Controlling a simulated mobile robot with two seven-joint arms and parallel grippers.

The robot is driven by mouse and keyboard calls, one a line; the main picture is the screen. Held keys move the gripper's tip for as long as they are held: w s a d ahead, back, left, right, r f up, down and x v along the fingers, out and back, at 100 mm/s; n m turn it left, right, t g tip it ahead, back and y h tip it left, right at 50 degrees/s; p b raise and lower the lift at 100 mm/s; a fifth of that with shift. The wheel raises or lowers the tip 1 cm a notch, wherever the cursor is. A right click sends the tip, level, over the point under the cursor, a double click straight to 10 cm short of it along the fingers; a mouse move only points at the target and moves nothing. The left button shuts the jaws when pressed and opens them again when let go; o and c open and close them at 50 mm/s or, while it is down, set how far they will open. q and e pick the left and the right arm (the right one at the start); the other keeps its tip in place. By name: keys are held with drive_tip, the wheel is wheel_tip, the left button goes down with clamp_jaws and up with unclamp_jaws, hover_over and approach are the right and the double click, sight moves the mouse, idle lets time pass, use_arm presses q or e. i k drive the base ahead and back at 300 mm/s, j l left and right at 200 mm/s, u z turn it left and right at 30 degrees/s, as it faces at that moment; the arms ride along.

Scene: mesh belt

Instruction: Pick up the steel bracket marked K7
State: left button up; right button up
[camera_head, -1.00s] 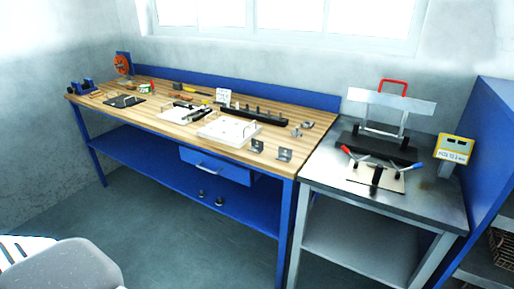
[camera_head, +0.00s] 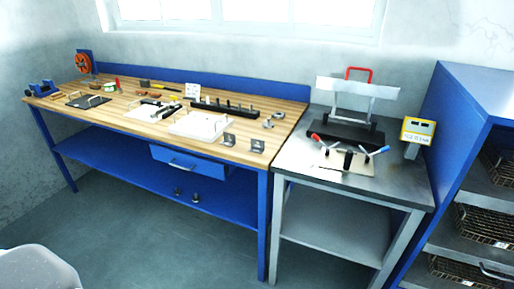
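Two small grey steel brackets stand near the front right corner of the wooden bench top. One bracket (camera_head: 229,139) is at the left, and the other bracket (camera_head: 257,146) is at the right, close to the front edge. They stand apart from each other. Any marking on them is too small to read, so I cannot tell which is K7. Neither of my grippers shows in the head view.
The blue-framed workbench (camera_head: 285,98) also holds a white tray (camera_head: 200,125) and a black rack (camera_head: 222,106). A steel table (camera_head: 302,155) with a bending fixture stands to its right. A blue shelf unit (camera_head: 452,120) with wire baskets is farther right. Open floor lies in front.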

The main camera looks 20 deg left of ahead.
sight(259, 149)
drive_tip(key=i+j, duration=0.15)
drive_tip(key=i, duration=0.4)
drive_tip(key=i+j+u, duration=0.15)
drive_tip(key=i, duration=0.45)
